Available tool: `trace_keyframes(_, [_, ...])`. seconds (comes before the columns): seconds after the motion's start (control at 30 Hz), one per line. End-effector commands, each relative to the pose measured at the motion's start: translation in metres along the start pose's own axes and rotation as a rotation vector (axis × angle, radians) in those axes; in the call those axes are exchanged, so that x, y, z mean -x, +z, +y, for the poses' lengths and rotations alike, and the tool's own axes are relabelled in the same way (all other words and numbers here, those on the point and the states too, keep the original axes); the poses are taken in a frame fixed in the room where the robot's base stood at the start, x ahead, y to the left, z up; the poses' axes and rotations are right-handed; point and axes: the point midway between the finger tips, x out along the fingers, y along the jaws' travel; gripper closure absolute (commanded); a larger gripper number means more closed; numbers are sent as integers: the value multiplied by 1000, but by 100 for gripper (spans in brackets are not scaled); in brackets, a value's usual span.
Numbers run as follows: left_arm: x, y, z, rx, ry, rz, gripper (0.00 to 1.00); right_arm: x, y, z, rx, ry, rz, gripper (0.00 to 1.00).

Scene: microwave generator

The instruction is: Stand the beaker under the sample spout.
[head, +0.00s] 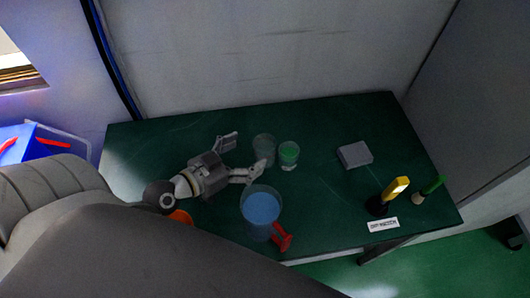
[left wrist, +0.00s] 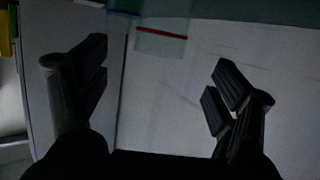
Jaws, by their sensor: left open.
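A clear, empty-looking glass vessel (head: 264,147) stands on the dark green table, just right of my left gripper (head: 245,157). A smaller clear glass (head: 289,155) with green contents stands beside it. A larger clear vessel (head: 261,208) with blue contents stands nearer the front. I cannot tell for sure which is the beaker. My left gripper is open, its fingers spread and pointing right; nothing shows between them. In the left wrist view, the open fingers (left wrist: 162,80) have a pale surface behind them. No sample spout can be made out. My right gripper is not in view.
A red object (head: 282,238) lies by the blue vessel. A grey block (head: 355,154), a yellow-topped tool (head: 396,188), a green-handled tool (head: 430,189) and a white label (head: 383,224) are on the right of the table (head: 330,205). The back centre is clear.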

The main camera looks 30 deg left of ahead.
Motion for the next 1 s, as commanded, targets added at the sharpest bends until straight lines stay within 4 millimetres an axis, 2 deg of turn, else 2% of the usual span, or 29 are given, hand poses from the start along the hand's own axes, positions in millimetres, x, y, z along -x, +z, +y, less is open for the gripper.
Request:
trace_keyframes(0.23, [-17, -4, 1, 3, 0, 3, 17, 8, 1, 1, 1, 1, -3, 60])
trace_keyframes(0.6, [-56, -4, 2, 2, 0, 0, 17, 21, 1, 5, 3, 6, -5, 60])
trace_keyframes(0.9, [-60, -2, 2, 0, 1, -1, 17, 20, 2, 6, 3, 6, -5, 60])
trace_keyframes(1.0, [-60, -2, 2, 0, 1, -1, 28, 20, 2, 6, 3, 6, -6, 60])
